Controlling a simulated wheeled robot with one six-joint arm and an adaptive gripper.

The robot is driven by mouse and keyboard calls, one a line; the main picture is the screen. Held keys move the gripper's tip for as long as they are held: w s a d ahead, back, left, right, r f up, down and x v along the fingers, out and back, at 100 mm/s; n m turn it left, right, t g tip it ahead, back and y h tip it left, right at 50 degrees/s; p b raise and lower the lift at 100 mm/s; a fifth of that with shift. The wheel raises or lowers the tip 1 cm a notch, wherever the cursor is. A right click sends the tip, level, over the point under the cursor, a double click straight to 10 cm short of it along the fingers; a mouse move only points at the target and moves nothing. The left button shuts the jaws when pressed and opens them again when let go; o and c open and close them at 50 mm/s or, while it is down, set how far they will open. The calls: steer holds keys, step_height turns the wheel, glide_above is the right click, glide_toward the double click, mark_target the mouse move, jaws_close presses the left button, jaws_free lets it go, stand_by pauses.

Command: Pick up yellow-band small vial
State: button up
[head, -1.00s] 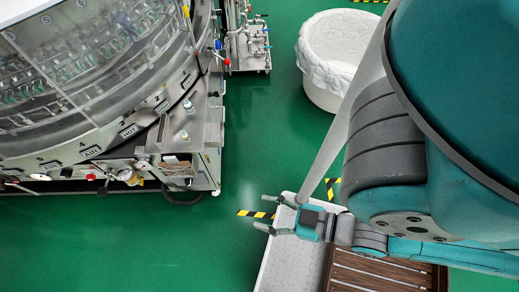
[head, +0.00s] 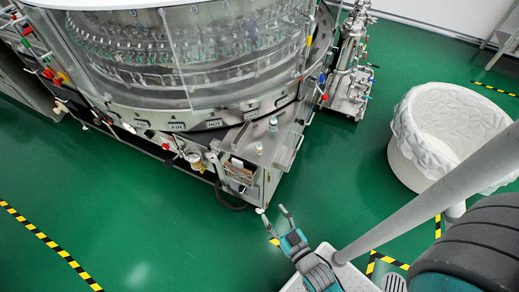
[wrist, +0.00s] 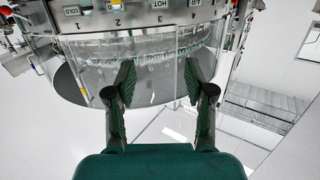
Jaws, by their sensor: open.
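Two small vials stand on the metal ledge at the washer's front right corner in the head view. One vial (head: 273,122) is farther back; the other vial (head: 259,148) is nearer the front edge. Both look pale, and band colours are too small to tell. My gripper (head: 274,210) is open and empty, just beyond the ledge's near corner in the picture and apart from both vials. In the wrist view my open gripper (wrist: 158,85) has nothing between its fingers, with the washer behind them. I cannot make out either vial in the wrist view.
The large rotary washer (head: 190,60) has clear panels and numbered labels, with valves and a boxy cabinet (head: 238,172) below the ledge. A white tub (head: 410,145) and a piping stand (head: 350,70) are to the right. The green floor at lower left is clear.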

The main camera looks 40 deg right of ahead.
steer(key=w+d+f+m+h, duration=0.1)
steer(key=w+d+f+h, duration=0.1)
steer(key=w+d+f, duration=0.35)
steer(key=m+h, duration=0.1)
steer(key=h, duration=0.1)
glide_toward(260, 148)
steer(key=shift+x, duration=5.4)
steer(key=c, duration=0.9)
steer(key=shift+r, duration=0.1)
steer(key=shift+c, duration=0.2)
